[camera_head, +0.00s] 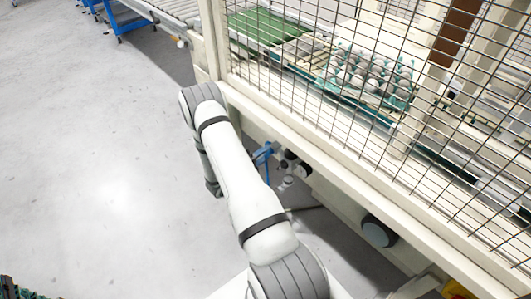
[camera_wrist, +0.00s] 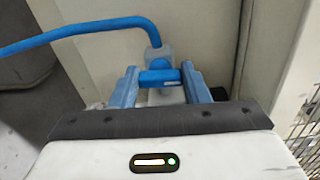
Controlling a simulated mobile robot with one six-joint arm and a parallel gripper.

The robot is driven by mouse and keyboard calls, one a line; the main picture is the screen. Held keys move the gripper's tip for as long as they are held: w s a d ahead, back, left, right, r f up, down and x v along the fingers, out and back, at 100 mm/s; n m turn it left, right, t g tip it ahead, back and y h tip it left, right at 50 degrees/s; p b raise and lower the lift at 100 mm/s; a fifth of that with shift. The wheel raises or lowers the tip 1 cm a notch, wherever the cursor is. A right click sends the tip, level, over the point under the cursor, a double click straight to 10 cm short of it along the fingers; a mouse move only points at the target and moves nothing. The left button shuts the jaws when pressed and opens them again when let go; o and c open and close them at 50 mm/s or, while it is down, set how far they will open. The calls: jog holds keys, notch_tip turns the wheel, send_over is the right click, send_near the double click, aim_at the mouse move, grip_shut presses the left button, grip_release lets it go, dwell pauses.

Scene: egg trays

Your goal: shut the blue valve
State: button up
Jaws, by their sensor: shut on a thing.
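In the wrist view, the blue valve (camera_wrist: 158,77) is a short blue cylinder below a grey fitting (camera_wrist: 158,57). A blue hose (camera_wrist: 90,30) runs from the left and bends down into this fitting. My gripper (camera_wrist: 160,84) has its two blue fingers on either side of the blue cylinder, shut on it. The fingers partly hide the valve's body and mount behind. In the head view, a blue fitting with a blue hose (camera_head: 263,154) shows on the machine's lower side, right of my arm. My gripper cannot be made out there.
A wire mesh guard (camera_head: 300,60) on a cream frame stands above, with a tray of eggs (camera_head: 372,75) behind it. Dark and white fittings (camera_head: 290,165) sit beside the blue hose. A round grey-blue part (camera_head: 379,231) is lower right. Open floor (camera_head: 90,150) lies left.

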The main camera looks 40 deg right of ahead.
jog(key=shift+w+a+n, duration=0.1)
jog(key=shift+w+n, duration=0.05)
jog(key=shift+n, duration=0.45)
jog(key=o, duration=1)
jog(key=a, duration=0.7)
jog(key=shift+s+a, duration=0.35)
jog(key=shift+s, duration=0.05)
